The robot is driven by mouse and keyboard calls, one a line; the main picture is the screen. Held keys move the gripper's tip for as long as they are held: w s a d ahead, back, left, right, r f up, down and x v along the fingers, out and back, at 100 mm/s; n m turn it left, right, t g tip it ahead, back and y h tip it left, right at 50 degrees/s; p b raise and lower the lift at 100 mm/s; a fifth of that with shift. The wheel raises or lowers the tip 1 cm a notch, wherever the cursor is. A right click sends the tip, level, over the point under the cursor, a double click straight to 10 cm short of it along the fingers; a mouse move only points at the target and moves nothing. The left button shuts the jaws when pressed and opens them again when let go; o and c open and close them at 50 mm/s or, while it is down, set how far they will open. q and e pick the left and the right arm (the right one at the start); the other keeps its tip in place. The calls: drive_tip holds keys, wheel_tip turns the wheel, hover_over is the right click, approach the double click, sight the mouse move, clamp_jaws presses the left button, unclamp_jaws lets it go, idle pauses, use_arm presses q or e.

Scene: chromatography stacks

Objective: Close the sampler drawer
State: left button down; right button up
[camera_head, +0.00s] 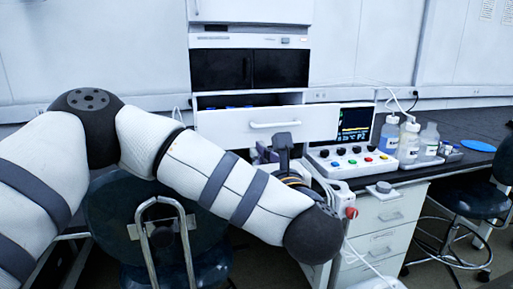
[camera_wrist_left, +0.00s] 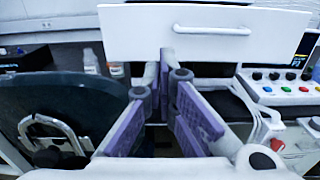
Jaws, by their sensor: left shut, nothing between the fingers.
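The sampler drawer (camera_head: 266,124) has a white front with a horizontal bar handle and stands pulled out from the instrument stack; the opening above its front shows a dark inside with blue items. In the left wrist view the drawer front (camera_wrist_left: 140,38) spans the top, with its handle (camera_wrist_left: 212,30) right of centre. My left gripper (camera_head: 273,150) is just below the drawer front in the head view. In the left wrist view its purple-padded fingers (camera_wrist_left: 166,76) point toward the drawer's lower edge, shut and empty. I cannot tell if they touch it. My right gripper is not in view.
A control box with knobs (camera_head: 350,160) and a small screen (camera_head: 355,124) stand right of the drawer. Bottles (camera_head: 408,142) stand farther right on the dark bench. A dark chair (camera_head: 125,210) is below my left arm; a stool (camera_head: 468,198) is at right.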

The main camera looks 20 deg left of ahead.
sight(242, 130)
use_arm(q)
drive_tip(key=x, duration=1.4)
drive_tip(key=shift+w, duration=0.15)
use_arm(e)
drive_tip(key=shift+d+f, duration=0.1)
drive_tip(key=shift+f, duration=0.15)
